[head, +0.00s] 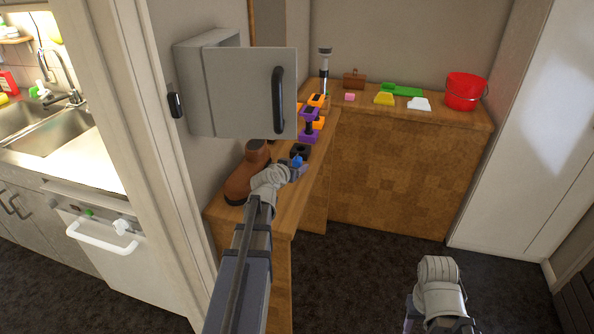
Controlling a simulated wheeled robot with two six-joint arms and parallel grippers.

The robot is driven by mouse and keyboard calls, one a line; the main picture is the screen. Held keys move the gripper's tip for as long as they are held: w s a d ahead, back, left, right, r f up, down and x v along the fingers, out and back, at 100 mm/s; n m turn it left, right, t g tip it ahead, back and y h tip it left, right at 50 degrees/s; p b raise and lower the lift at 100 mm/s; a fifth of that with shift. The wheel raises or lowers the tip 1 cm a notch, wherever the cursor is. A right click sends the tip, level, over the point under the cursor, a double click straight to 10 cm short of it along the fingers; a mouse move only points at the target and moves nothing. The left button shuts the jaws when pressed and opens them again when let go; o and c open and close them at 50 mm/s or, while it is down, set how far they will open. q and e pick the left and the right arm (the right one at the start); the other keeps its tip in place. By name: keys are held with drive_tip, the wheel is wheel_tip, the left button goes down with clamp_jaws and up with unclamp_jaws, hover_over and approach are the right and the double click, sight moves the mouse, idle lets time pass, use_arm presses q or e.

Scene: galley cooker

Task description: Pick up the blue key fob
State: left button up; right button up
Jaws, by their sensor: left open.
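A small blue item (297,160), which looks like the blue key fob, shows at the tip of my left arm, close to a black object on the wooden counter. My left gripper (300,170) is open and right at the blue item. The gripper partly hides it, and I cannot tell whether it lies between the fingers or whether they touch it. My right arm is low at the bottom right, over the dark floor, away from the counter. Its fingers do not show clearly.
A brown boot (246,176) stands beside my left wrist. A grey wall cabinet (235,90) hangs above the arm. Purple and orange items (311,122) stand behind the gripper. A red bucket (463,92) sits on the back counter. The floor between the counters is clear.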

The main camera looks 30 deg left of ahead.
use_arm(q)
drive_tip(key=shift+w+f, duration=0.25)
drive_tip(key=shift+w, duration=0.3)
drive_tip(key=shift+r, duration=0.1)
drive_tip(key=shift+s, duration=0.1)
drive_tip(key=shift+c, duration=0.4)
clamp_jaws()
